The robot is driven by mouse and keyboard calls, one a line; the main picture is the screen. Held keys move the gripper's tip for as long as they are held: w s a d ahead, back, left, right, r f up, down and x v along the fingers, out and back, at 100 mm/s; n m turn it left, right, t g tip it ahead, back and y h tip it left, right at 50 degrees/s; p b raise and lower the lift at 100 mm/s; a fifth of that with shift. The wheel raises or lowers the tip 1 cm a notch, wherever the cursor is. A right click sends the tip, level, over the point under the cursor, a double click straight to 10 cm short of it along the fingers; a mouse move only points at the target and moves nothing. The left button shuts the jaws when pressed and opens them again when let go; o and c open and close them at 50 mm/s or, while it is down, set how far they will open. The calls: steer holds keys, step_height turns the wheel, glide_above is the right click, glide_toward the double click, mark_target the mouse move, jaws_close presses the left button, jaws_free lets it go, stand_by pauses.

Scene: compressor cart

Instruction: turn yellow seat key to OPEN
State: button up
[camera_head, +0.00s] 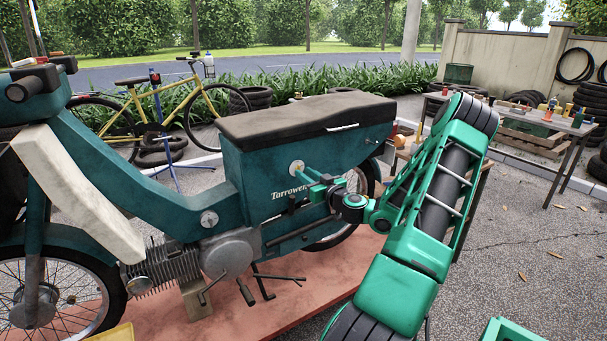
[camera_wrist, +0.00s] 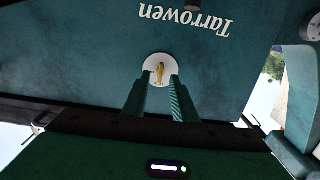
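The yellow seat key (camera_wrist: 160,71) stands in a round white lock disc (camera_wrist: 150,64) on the teal side panel of the moped, near the "Tarrowen" lettering. The key looks narrow and roughly upright in the wrist view, which shows the lettering upside down. In the head view the disc (camera_head: 296,166) shows just left of my gripper (camera_head: 308,176). In the wrist view the two fingers of my gripper (camera_wrist: 161,83) are apart, with their tips at the disc's near edge, one towards each side of the key. Contact with the key is not visible. No OPEN mark is legible.
The dark moped seat (camera_head: 305,113) lies closed above the panel. The moped stands on a reddish mat (camera_head: 290,310). A workbench (camera_head: 540,122) with small items stands at the right, and a yellow bicycle (camera_head: 165,105) stands behind. Open paving lies at the right.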

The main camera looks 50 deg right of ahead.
steer(key=shift+x, duration=1)
